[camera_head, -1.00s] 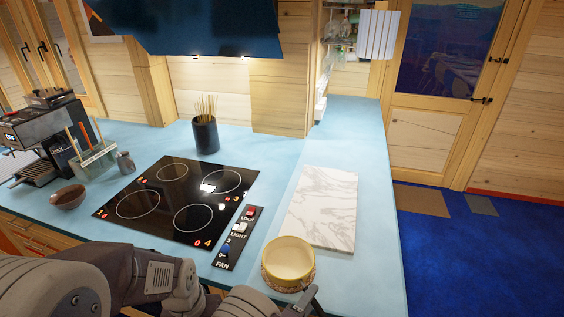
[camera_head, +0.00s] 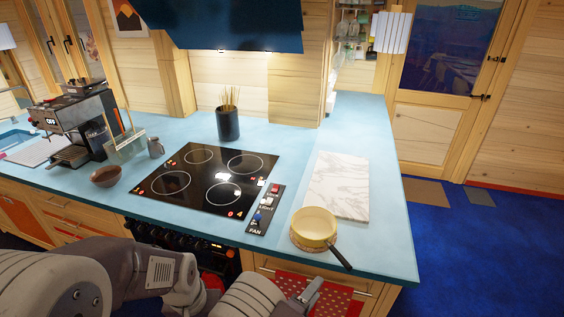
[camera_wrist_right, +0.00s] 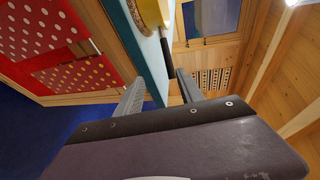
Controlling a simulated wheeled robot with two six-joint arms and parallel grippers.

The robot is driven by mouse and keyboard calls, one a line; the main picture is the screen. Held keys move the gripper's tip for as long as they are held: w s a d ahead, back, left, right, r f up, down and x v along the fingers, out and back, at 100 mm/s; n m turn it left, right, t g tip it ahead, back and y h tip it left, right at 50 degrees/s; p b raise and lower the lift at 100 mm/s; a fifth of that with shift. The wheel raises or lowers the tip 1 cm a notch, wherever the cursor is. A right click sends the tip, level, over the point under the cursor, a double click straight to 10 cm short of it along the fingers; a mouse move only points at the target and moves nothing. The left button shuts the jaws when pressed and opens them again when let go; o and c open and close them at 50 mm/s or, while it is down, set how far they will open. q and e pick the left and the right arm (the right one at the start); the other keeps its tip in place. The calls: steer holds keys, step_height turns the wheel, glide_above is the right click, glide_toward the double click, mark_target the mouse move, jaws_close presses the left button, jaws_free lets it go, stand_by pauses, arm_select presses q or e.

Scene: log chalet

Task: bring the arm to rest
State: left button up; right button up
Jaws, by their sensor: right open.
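My right gripper (camera_head: 308,292) is open and empty, in front of the counter's near edge and apart from the pan. Its two spread fingers (camera_wrist_right: 160,92) show in the right wrist view with nothing between them. The arm behind it is bent across the bottom of the head view. A yellow pan (camera_head: 314,226) sits on a round brownish mat on the counter, its dark handle (camera_head: 340,258) pointing over the near edge. The pan is partly visible at the top of the wrist view (camera_wrist_right: 152,12). My left gripper is not in view.
The blue counter (camera_head: 392,235) carries a marble board (camera_head: 338,188), a black cooktop (camera_head: 232,165), a utensil pot (camera_head: 228,124), a bowl (camera_head: 106,176) and a coffee machine (camera_head: 75,120). A red dotted towel (camera_head: 335,300) hangs just behind the gripper. Blue floor (camera_head: 480,260) is open at right.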

steer(key=w+d+r+m+g+h, duration=0.25)
steer(key=w+d+r+m, duration=0.25)
steer(key=d, duration=0.3)
steer(key=s+d+r+m+g, duration=0.5)
steer(key=s+d+m+g, duration=0.4)
steer(key=d+m, duration=0.35)
steer(key=s+f+m+g+y, duration=0.2)
steer(key=s+m+g+y, duration=0.3)
steer(key=s+m, duration=0.55)
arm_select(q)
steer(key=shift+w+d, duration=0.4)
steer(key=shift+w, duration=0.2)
arm_select(e)
steer(key=w+a+f+m+t+y, duration=0.1)
steer(key=w+a+m+t+y, duration=0.1)
steer(key=a+m, duration=0.3)
steer(key=w+a+f+m+t+y, duration=0.1)
steer(key=w+a+m+t+y, duration=0.2)
steer(key=m, duration=1.1)
steer(key=a+y, duration=0.2)
steer(key=shift+a, duration=0.35)
